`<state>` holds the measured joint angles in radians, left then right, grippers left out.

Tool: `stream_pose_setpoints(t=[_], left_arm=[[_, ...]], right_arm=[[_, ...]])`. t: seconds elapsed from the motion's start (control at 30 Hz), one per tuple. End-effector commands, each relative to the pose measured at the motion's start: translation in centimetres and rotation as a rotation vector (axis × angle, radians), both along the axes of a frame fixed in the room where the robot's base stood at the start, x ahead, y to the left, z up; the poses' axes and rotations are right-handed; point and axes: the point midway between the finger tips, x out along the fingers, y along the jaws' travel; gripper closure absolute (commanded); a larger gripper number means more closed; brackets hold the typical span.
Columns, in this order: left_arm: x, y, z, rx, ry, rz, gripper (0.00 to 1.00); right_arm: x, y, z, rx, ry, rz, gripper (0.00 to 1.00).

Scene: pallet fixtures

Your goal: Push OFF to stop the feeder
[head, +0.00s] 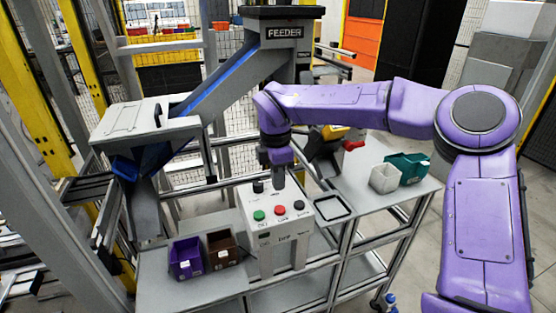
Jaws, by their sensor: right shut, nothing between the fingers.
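A pale grey control box (285,229) stands on the workbench in the middle of the head view. Its sloped top carries a green button (259,215) at left, a red button (280,210) in the middle and another red button (298,205) at right. Their small labels are too blurred to read surely. A dark knob (258,187) sits farther back on the panel. My right gripper (279,184) is shut and empty, pointing down just behind the middle red button; I cannot tell whether it touches the panel. The feeder (285,33) with its sloping chute stands behind. My left gripper is out of view.
A purple bin (186,261) and a brown bin (222,248) stand left of the box on the workbench (160,291). Metal rails run behind the box.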

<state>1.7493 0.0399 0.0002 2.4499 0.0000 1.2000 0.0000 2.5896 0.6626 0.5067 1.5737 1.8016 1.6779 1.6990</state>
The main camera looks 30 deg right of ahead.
Motion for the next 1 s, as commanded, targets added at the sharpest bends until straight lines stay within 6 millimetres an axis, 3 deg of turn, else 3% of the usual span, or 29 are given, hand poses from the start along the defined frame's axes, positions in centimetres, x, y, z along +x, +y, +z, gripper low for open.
stream_pose_setpoints(t=[0.1, 0.3, 1.0], left_arm=[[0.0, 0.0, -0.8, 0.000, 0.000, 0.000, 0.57], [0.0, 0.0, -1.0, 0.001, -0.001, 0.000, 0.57], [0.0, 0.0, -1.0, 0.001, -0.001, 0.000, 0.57]], right_arm=[[0.2, 0.1, 2.5, -0.002, -0.007, -0.001, 1.00], [0.3, 0.1, 5.5, -0.001, -0.005, 0.000, 1.00], [0.3, 0.2, 6.1, 0.001, -0.005, 0.001, 1.00]])
